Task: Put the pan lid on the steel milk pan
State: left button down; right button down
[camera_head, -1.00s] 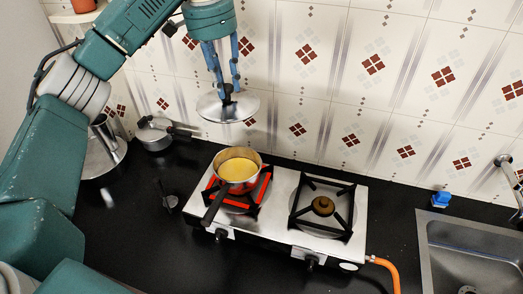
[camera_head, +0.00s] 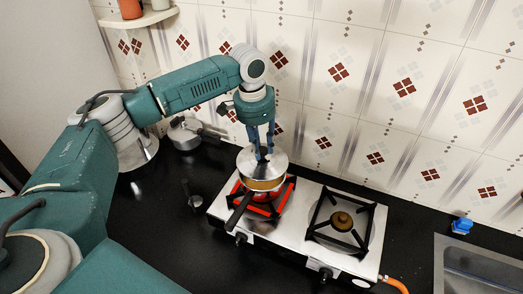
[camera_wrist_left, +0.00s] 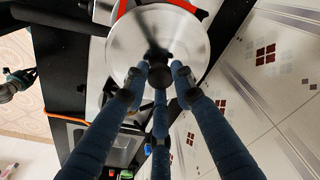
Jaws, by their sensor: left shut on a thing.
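The steel milk pan (camera_head: 262,186) sits on the left burner, its dark handle pointing toward the front left. The round steel pan lid (camera_head: 277,162) is directly over the pan's mouth and hides its contents. It looks roughly level; I cannot tell whether it touches the rim. My left gripper (camera_head: 262,151) points down and is shut on the lid's dark knob. In the left wrist view, the lid (camera_wrist_left: 126,45) lies beyond the fingers and covers the pan.
The two-burner stove (camera_head: 283,225) has a glowing left burner and an empty right burner (camera_head: 342,220). A lidded pot (camera_head: 185,137) and a partly hidden steel vessel (camera_head: 138,158) stand behind left. A blue bottle (camera_head: 462,226) and sink (camera_head: 482,265) are at right. The tiled wall is close behind.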

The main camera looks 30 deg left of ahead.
aim_at(262, 157)
pick_arm(q)
notch_tip(262, 157, down, 2)
jog(key=shift+f+p, duration=0.15)
jog(key=shift+p, duration=0.2)
jog(key=shift+f, duration=0.35)
jog(key=shift+f, duration=0.2)
jog(key=shift+f, duration=0.4)
jog(key=c, duration=1.4)
grip_release()
jog(key=shift+c, duration=0.2)
jog(key=shift+r, duration=0.15)
